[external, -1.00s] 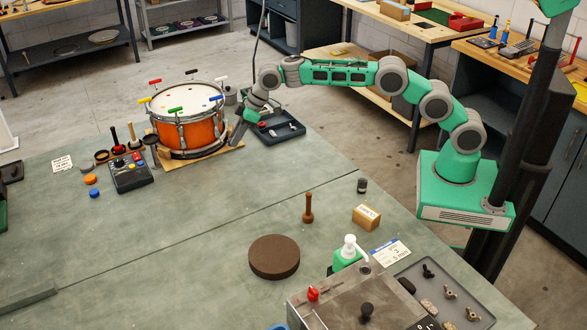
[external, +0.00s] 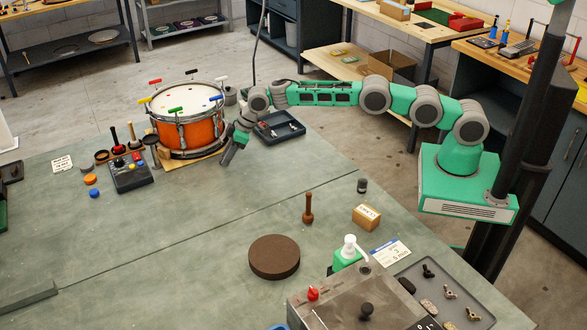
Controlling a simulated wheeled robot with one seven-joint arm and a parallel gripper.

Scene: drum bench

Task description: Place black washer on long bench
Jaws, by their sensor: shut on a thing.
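My gripper (external: 230,155) is low over the long bench (external: 190,235), just right of the orange drum (external: 187,134) and left of the dark tray (external: 279,126). Its jaws point down and to the left. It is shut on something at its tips. The black washer is too small to make out there, and I cannot tell whether the tips touch the bench. The green-grey bench top is bare in front of the gripper.
The drum, with coloured T-handled keys on its rim, stands close left of my gripper. A black control box (external: 130,173) is further left. A wooden peg (external: 308,208), brown disc (external: 274,257) and small box (external: 366,217) stand nearer. The bench middle is clear.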

